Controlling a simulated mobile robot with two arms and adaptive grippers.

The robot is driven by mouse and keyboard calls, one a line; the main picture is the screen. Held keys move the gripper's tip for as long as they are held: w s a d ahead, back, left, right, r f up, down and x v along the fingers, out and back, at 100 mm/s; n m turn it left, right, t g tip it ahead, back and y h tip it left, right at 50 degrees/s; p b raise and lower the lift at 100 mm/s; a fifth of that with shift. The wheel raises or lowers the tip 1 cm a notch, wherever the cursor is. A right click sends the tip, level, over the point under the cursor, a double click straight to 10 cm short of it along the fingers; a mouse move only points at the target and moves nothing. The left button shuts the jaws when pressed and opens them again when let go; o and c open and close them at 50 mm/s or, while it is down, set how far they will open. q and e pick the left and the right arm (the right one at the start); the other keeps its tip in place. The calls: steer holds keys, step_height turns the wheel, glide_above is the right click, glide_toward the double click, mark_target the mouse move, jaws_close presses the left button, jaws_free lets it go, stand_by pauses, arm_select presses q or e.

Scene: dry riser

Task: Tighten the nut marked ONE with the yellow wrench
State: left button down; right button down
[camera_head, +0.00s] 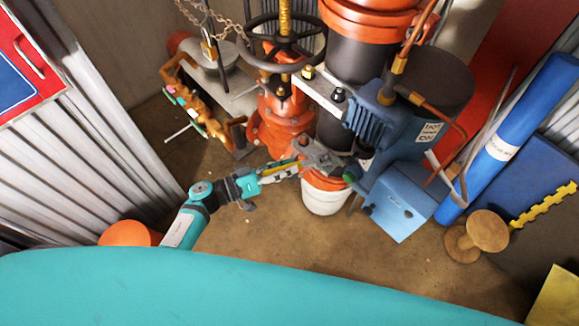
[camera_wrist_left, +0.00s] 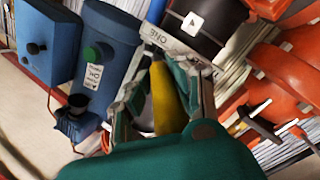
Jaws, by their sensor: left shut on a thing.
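My left gripper (camera_head: 292,168) reaches in from the left, to a grey bracket (camera_head: 322,157) low on the dark pipe. In the left wrist view its teal fingers (camera_wrist_left: 172,85) are shut on the yellow wrench (camera_wrist_left: 168,100). The wrench points toward the bracket, whose plate marked ONE (camera_wrist_left: 155,38) shows just beyond the wrench. The nut itself is hidden behind the wrench and fingers, so I cannot tell whether the wrench sits on it. My right gripper is in neither view.
A blue pump motor (camera_head: 372,125) and blue box (camera_head: 400,200) stand right of the bracket. A white bucket (camera_head: 322,200) is below it. An orange valve (camera_head: 282,125) with a black handwheel (camera_head: 285,42) stands behind. Floor in front (camera_head: 300,245) is clear.

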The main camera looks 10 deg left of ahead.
mark_target(266, 173)
arm_select(q)
steer(key=shift+w+a+p+v, duration=0.15)
steer(key=shift+p+v, duration=0.15)
steer(key=shift+v, duration=1.05)
steer(key=shift+w+a+p+v, duration=0.15)
steer(key=shift+p+v, duration=0.15)
steer(key=shift+v, duration=1.05)
steer(key=shift+d, duration=0.15)
